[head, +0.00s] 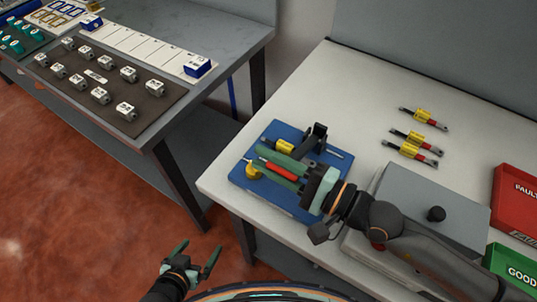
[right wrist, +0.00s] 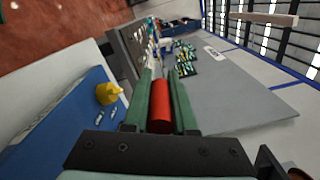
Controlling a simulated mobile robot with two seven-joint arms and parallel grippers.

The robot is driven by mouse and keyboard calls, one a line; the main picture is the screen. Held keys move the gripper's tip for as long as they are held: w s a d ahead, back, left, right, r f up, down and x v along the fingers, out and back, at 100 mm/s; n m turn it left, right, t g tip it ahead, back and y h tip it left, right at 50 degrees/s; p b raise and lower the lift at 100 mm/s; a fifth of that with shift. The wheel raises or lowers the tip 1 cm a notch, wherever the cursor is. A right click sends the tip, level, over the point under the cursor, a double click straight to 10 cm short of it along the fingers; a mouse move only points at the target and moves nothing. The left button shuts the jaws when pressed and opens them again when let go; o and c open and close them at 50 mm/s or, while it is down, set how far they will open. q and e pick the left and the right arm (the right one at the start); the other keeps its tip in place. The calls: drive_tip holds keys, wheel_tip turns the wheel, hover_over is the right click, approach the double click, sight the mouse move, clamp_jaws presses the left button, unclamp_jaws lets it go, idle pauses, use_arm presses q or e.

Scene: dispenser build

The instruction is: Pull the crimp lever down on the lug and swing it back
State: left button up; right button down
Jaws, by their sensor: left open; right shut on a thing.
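The crimp lever's red handle (head: 282,171) lies between the green fingers of my right gripper (head: 258,158), which is shut on it. The red handle also shows between the fingers in the right wrist view (right wrist: 160,107). The lever is low, close over the blue board (head: 240,180). A black upright part (head: 317,136) stands at the board's back, beside a yellow-sleeved piece (head: 284,146). My fingers partly hide the area below, and I cannot tell how the lug sits. My left gripper (head: 192,256) is open and empty over the floor, apart from the table.
A yellow knob-like part (head: 252,171) is at the board's left edge. Several yellow-and-red pieces (head: 415,137) lie at the back right. A grey box (head: 440,200), a red bin (head: 515,200) and a green bin (head: 510,265) stand right. Another bench (head: 215,45) is at left.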

sight(297, 178)
drive_tip(key=c, duration=0.7)
unclamp_jaws()
drive_tip(key=shift+c, duration=0.2)
drive_tip(key=b+v, duration=0.2)
drive_tip(key=v, duration=0.3)
drive_tip(key=shift+s+d+f, duration=0.15)
drive_tip(key=shift+d+f, duration=0.05)
drive_tip(key=shift+d, duration=0.1)
drive_tip(key=shift+r+b+v, duration=0.2)
drive_tip(key=shift+b+v, duration=0.1)
drive_tip(key=shift+v, duration=0.6)
